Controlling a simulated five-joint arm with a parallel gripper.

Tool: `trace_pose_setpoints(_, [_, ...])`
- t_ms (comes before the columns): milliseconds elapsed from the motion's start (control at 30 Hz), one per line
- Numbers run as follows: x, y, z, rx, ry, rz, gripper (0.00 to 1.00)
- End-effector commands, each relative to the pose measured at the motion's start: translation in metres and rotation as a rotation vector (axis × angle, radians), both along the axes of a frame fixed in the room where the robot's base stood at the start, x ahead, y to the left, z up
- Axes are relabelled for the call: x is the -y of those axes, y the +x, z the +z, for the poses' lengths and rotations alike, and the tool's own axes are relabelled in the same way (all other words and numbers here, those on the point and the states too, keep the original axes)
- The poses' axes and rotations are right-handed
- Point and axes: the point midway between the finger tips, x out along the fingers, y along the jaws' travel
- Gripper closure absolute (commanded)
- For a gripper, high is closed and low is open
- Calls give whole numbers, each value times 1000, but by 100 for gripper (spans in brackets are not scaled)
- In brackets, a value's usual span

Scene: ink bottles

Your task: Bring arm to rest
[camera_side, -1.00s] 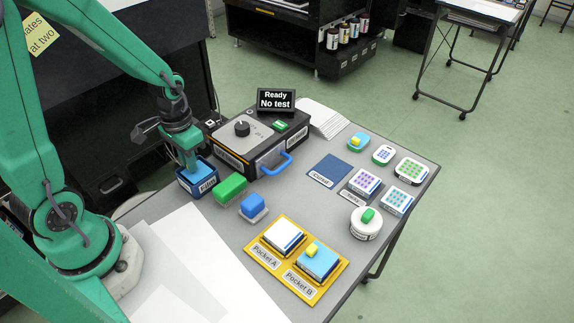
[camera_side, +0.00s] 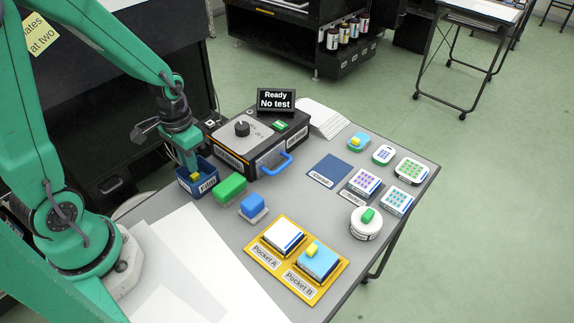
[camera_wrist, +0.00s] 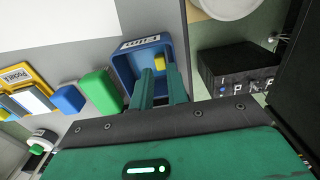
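My gripper (camera_side: 188,158) points down over the small blue bin (camera_side: 207,182) at the left end of the table. In the wrist view, my gripper's two fingers (camera_wrist: 158,78) stand apart with a gap between them, reaching into the blue bin (camera_wrist: 122,62). A small yellow piece (camera_wrist: 159,62) lies in the bin by the fingertips; it also shows in the side view (camera_side: 195,177). I see nothing clamped between the fingers, though contact at the tips is hard to tell.
A green block (camera_side: 230,187) and a blue block (camera_side: 253,207) stand right of the bin. Behind is a black tester (camera_side: 255,155) with a blue handle and a screen (camera_side: 276,101) reading "Ready No test". A yellow tray (camera_side: 277,263) with two pockets lies in front.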

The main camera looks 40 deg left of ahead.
Motion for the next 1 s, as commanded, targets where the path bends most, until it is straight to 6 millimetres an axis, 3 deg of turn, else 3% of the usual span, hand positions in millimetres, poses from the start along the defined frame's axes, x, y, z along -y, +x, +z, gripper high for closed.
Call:
trace_pose_setpoints(833, [-1, 1, 5, 2, 0, 2, 74])
trace_pose_setpoints(900, [-1, 1, 8, 3, 1, 2, 60])
trace_pose_setpoints(1000, [0, 1, 14, 3, 1, 1, 60])
